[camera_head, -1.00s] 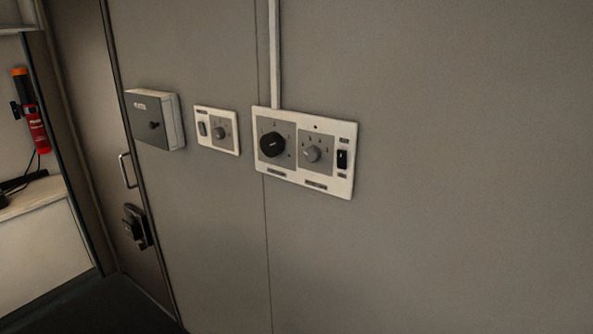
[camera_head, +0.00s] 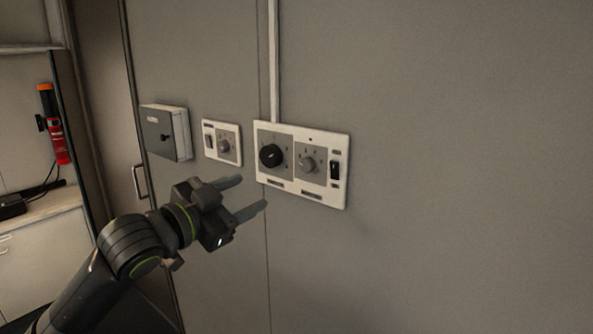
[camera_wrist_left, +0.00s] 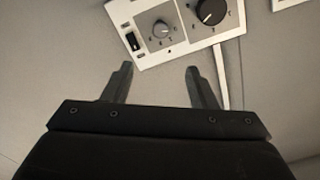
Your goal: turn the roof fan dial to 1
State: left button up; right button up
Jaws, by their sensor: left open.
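A white wall panel (camera_head: 318,198) carries a large black dial (camera_head: 270,156) on its left and a smaller grey dial (camera_head: 307,165) beside it. A smaller white panel (camera_head: 209,155) to its left has another grey dial (camera_head: 224,146). The labels are too small to read, so I cannot tell which is the roof fan dial. My left gripper (camera_head: 252,193) is open and empty, below and left of the large panel. In the left wrist view its fingers (camera_wrist_left: 158,72) point towards the grey dial (camera_wrist_left: 161,29), apart from it; the black dial (camera_wrist_left: 210,11) is right of that.
A black rocker switch (camera_head: 334,170) sits at the large panel's right end. A grey box (camera_head: 165,134) and a door handle (camera_head: 139,182) are further left. A conduit (camera_head: 273,60) runs up from the panel. The wall to the right is bare.

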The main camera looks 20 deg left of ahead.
aim_at(304, 167)
pick_arm(q)
jog(key=p+x, duration=0.4)
jog(key=x, duration=1.1)
jog(key=shift+w+d, duration=0.1)
jog(key=shift+w, duration=0.3)
jog(key=shift+x, duration=0.8)
jog(key=shift+f, duration=0.1)
jog(key=c, duration=1)
jog(key=shift+o, duration=0.2)
